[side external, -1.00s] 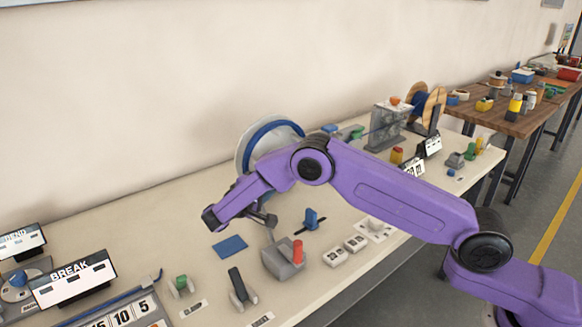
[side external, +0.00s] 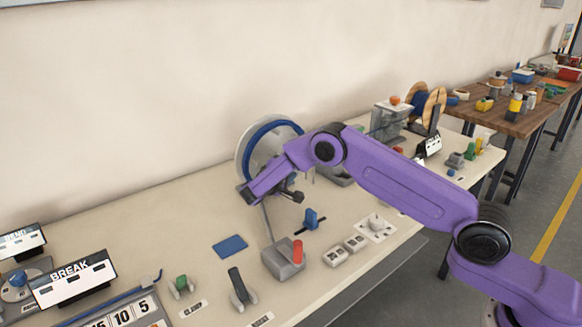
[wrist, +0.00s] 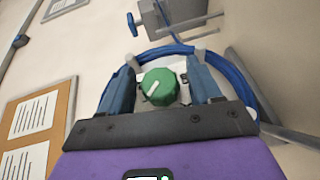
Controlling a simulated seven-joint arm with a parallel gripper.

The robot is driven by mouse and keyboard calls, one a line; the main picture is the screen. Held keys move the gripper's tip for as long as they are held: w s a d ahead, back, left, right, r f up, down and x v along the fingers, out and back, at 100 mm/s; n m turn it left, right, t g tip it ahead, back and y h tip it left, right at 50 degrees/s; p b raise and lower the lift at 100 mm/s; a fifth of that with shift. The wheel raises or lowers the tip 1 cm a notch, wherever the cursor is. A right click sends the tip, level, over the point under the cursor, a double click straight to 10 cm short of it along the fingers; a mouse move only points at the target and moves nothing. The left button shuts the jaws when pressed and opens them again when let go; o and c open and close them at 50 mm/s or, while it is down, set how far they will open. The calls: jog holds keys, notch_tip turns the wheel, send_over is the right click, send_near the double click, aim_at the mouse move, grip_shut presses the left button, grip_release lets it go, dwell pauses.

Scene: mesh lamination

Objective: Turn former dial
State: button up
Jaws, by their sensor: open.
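In the wrist view a green dial (wrist: 160,87) with a white pointer line sits on a pale plate between the fingers of my gripper (wrist: 164,62). The pointer slants from upper right to lower left. The fingers are open, one on each side of the dial; I cannot tell whether either touches it. A blue band (wrist: 245,88) curves around behind them. In the side view my gripper (side external: 293,195) is in front of the round grey former (side external: 248,145) with its blue ring. The green dial is hidden there.
In front on the bench (side external: 150,225) are a grey block with a red knob (side external: 297,250), a blue upright part (side external: 311,218) and a blue flat pad (side external: 230,246). A spool (side external: 420,105) stands at the back right. The BREAK sign (side external: 75,278) is at the left.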

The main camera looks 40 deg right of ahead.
jog(key=c, duration=1)
jog(key=shift+o, duration=0.2)
jog(key=shift+h, duration=0.3)
jog(key=n+t+h, duration=0.1)
jog(key=h, duration=0.1)
jog(key=shift+a+n+h, duration=0.1)
jog(key=shift+n+h, duration=0.2)
jog(key=shift+h, duration=0.1)
jog(key=n+t+h, duration=0.3)
jog(key=shift+t, duration=0.6)
